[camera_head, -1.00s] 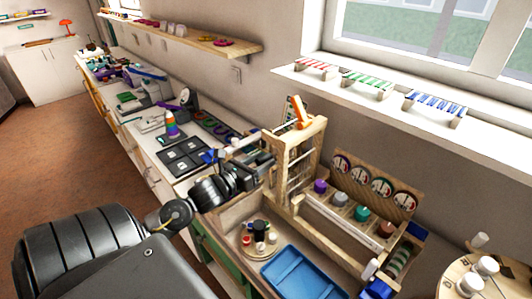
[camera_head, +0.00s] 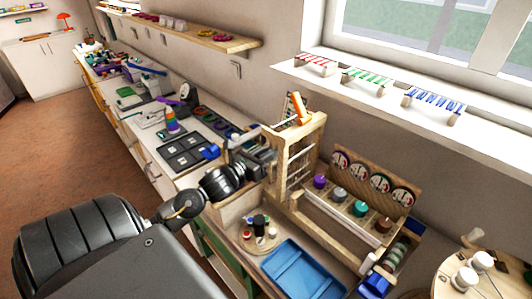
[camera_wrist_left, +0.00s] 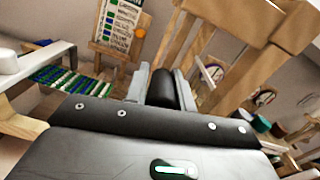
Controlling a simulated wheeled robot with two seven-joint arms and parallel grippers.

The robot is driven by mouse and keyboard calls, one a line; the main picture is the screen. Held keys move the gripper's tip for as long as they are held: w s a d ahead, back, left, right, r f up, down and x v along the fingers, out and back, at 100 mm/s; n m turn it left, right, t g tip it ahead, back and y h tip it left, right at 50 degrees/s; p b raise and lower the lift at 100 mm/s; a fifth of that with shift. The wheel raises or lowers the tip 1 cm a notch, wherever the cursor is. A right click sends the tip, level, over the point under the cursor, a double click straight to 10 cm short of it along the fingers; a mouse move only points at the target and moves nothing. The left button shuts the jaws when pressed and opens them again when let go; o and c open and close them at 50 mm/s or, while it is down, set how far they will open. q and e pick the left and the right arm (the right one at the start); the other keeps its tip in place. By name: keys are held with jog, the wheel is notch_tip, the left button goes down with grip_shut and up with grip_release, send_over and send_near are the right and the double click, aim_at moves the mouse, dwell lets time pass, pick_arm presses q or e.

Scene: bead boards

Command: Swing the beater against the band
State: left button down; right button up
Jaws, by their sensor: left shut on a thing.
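My left gripper (camera_head: 262,158) is beside the left side of a tall wooden frame (camera_head: 310,135). In the left wrist view its two grey fingers (camera_wrist_left: 162,88) are closed on a black cylindrical grip (camera_wrist_left: 161,90), which I take to be the beater's handle. The rest of the beater is not clear from behind the gripper. The frame has thin pale crosspieces, and its posts also fill the upper right of the left wrist view (camera_wrist_left: 240,70). I cannot tell which part is the band, or whether the beater touches it. My right gripper is not in view.
A blue tray (camera_head: 300,270) and a round board with small pegs (camera_head: 258,236) lie in front of the frame. Several coloured jars stand before a board of dials (camera_head: 375,178) to its right. A dark panelled board (camera_head: 183,150) lies to the left.

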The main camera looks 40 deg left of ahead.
pick_arm(q)
jog(key=shift+w+a+f+m+b, duration=0.15)
jog(key=shift+a+m+b, duration=1.2)
jog(key=shift+b, duration=1.55)
jog(key=shift+r+m, duration=0.55)
